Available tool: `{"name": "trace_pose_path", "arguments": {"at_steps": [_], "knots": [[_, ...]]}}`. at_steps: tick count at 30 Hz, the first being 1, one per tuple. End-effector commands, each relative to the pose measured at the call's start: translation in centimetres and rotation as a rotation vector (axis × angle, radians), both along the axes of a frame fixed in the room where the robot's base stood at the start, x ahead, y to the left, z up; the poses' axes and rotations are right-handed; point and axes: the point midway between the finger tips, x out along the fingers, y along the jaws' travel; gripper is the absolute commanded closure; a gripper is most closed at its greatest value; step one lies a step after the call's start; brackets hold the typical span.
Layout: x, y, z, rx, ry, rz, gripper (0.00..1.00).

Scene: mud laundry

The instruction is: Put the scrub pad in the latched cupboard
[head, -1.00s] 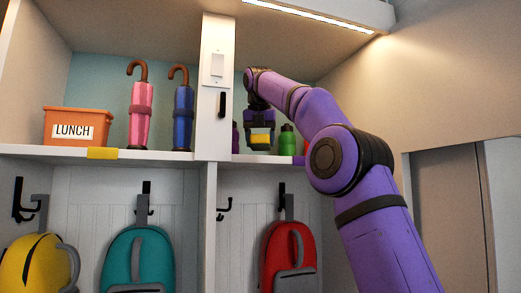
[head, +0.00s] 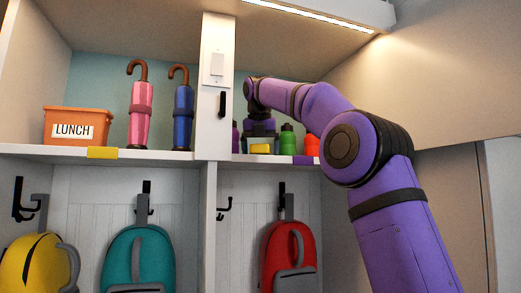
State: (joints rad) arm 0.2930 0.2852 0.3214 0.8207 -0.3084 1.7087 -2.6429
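The scrub pad (head: 260,148) is a small yellow block in the right upper compartment, low down at the shelf's front edge line. My gripper (head: 260,140) is directly above and around it, pointing down, and appears shut on it. The fingertips are small and dark, and the pad's underside is hidden, so I cannot tell whether it touches the shelf. The right upper compartment (head: 290,158) stands open at the front. A black handle (head: 222,103) is on the white upright to its left.
The left compartment holds a LUNCH bin (head: 76,126), a pink umbrella (head: 140,110) and a blue umbrella (head: 183,115). Backpacks hang below.

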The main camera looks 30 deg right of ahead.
Motion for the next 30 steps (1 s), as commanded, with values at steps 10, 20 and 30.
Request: {"name": "trace_pose_path", "arguments": {"at_steps": [10,20,30], "knots": [[0.0,0.1,0.4,0.0,-0.001,0.0,0.11],[-0.9,0.7,3.3,0.0,-0.003,0.001,0.11],[-1.7,1.2,4.9,0.002,-0.001,0.001,0.11]]}}
